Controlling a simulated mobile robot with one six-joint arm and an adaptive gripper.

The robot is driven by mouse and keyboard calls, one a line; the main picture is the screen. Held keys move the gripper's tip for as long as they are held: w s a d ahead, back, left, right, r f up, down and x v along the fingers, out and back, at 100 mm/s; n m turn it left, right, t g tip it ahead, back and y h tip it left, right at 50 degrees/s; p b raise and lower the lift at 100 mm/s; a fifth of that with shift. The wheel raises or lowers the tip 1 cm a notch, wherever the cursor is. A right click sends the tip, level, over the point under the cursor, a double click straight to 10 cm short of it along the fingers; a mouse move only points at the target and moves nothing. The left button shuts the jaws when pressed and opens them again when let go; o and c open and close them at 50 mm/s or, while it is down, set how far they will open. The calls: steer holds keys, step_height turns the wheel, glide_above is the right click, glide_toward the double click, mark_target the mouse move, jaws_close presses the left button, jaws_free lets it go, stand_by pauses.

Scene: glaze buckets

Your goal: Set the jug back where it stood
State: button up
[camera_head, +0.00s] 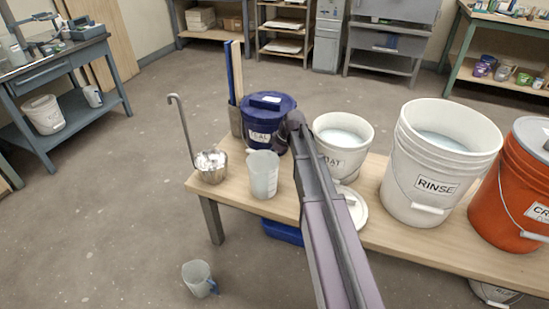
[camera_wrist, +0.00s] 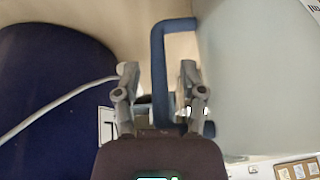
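A translucent jug (camera_head: 263,175) stands upright on the table near its front left edge, just in front of a dark blue bucket (camera_head: 258,122). In the wrist view the pale jug body (camera_wrist: 255,75) fills the right side, with its blue handle (camera_wrist: 158,75) extending left. My gripper (camera_wrist: 158,85) is open, with one finger on each side of the handle and a visible gap to each. In the head view my arm hides the gripper's fingers and the jug's handle. A second jug (camera_head: 197,278) with a blue handle stands on the floor in front of the table.
A metal pot with a ladle (camera_head: 211,166) stands left of the jug. Right of my arm are a white bucket (camera_head: 342,138), a lid (camera_head: 354,209), the RINSE bucket (camera_head: 437,170) and an orange bucket (camera_head: 510,200). The floor on the left is mostly clear.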

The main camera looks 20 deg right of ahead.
steer(key=shift+r, duration=0.2)
steer(key=p+v, duration=1.1)
steer(key=v, duration=0.1)
stand_by(0.7)
stand_by(0.6)
steer(key=s+a+m+h, duration=0.1)
steer(key=s+a+m, duration=0.1)
steer(key=s, duration=0.5)
steer(key=s+a+f+m+g+h, duration=0.1)
steer(key=s+a+m, duration=0.2)
steer(key=s+m, duration=0.2)
steer(key=s+a+m+g+h, duration=0.1)
steer(key=s+a+m+h, duration=0.1)
steer(key=s, duration=0.8)
steer(key=shift+a+f+m, duration=0.25)
steer(key=shift+a+m, duration=0.4)
steer(key=shift+m, duration=0.15)
